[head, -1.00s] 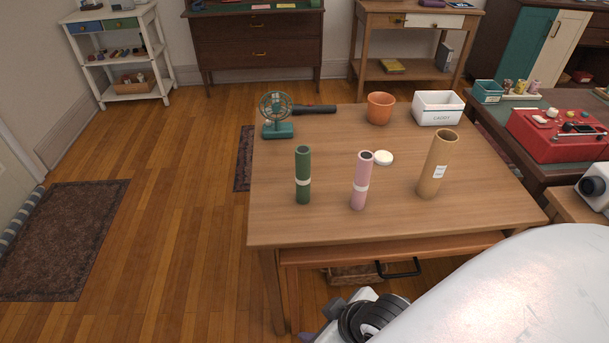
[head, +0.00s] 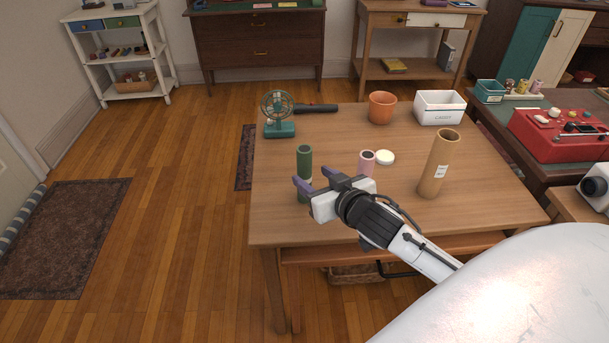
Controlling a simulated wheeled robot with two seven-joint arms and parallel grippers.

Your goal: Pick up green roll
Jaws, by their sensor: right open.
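The green roll (head: 304,160) stands upright near the front left of the wooden table (head: 275,222). Its lower part is partly hidden by my right gripper (head: 313,178). That gripper is open, its two purple-grey fingers pointing left and away at the roll's lower half. Whether the fingers are around the roll or just in front of it, I cannot tell. My left gripper is not in view.
A pink roll (head: 367,160), partly hidden behind my right gripper, and a tan tube (head: 438,165) stand to the right. A white disc (head: 385,157), teal fan (head: 278,115), black cylinder (head: 316,108), orange pot (head: 382,107) and white caddy (head: 440,107) are also on the table.

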